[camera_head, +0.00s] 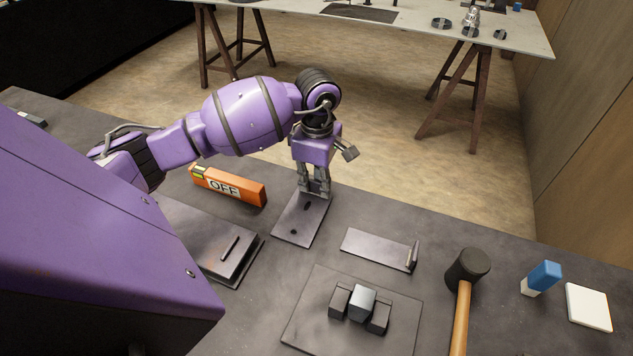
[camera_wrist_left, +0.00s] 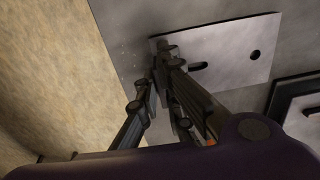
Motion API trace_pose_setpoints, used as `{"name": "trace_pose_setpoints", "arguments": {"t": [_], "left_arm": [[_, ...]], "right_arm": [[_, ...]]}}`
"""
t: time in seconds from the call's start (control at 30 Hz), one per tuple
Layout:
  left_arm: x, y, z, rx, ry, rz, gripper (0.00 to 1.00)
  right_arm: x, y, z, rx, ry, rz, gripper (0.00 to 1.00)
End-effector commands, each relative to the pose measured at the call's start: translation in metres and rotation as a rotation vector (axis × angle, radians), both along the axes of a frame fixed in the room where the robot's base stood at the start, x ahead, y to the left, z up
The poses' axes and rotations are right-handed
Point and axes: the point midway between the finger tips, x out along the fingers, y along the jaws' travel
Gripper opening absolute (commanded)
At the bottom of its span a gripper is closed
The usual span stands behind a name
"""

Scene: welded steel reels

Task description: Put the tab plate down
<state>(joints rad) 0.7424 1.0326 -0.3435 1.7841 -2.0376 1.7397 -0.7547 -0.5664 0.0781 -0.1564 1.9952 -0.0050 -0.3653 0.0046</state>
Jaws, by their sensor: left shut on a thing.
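The tab plate (camera_head: 297,224) is a flat grey steel plate with a slot and a round hole. It lies flat at the bench's far edge, apparently on the surface; a tiny gap beneath it cannot be ruled out. My left gripper (camera_head: 315,189) points down at its far end and is shut on it. The gripped part is hidden by the fingers. My right gripper is not in view.
Nearer are a stacked plate (camera_head: 222,252) and a plate with dark blocks (camera_head: 318,335). A mallet (camera_head: 466,268) lies farther right.

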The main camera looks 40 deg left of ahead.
Motion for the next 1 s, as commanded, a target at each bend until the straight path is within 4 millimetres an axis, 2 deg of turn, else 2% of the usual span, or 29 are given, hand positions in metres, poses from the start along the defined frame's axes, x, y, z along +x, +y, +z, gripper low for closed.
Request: {"name": "trace_pose_setpoints", "arguments": {"t": [0.2, 0.23, 0.37, 0.67, 0.87, 1.0], "left_arm": [[0.0, 0.0, -0.003, 0.0, -0.001, 0.0, 0.0], [0.0, 0.0, -0.004, 0.0, 0.001, 0.001, 0.09], [0.0, 0.0, -0.003, 0.0, 0.0, 0.0, 0.25], [0.0, 0.0, -0.002, -0.001, 0.0, 0.0, 0.25], [0.002, 0.0, 0.019, 0.001, -0.004, 0.0, 0.25], [0.003, 0.001, 0.048, 0.002, -0.005, 0.0, 0.25]], "right_arm": [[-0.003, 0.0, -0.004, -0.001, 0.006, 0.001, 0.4], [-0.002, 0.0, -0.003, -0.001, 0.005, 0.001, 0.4], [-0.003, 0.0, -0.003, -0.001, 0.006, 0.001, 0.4], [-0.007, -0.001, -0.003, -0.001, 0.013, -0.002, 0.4], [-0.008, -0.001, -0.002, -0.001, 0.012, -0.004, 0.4], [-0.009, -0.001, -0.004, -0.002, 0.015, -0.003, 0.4]]}}
